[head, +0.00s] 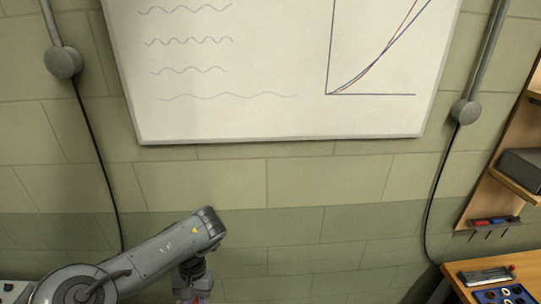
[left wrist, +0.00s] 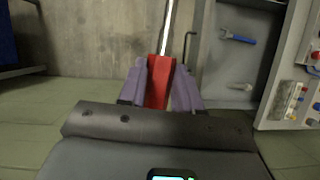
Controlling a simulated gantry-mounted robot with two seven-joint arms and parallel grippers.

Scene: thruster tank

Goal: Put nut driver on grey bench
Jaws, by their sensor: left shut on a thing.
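My left gripper (left wrist: 160,85) is shut on the nut driver (left wrist: 157,84), its purple fingers on either side of the red handle. The driver's bright metal shaft points up and away in the left wrist view, and its tip is out of the picture. In the head view my left arm reaches in at the lower left, with its wrist bent down at the bottom edge; the fingers are cut off there. I cannot make out the grey bench with certainty in either view. My right gripper is not in view.
In the left wrist view a grey panel (left wrist: 218,75) stands at the right, with a blue-handled tool (left wrist: 237,38) on it. In the head view a whiteboard (head: 280,118) hangs on the block wall, and a wooden bench (head: 500,264) with small items is at the lower right.

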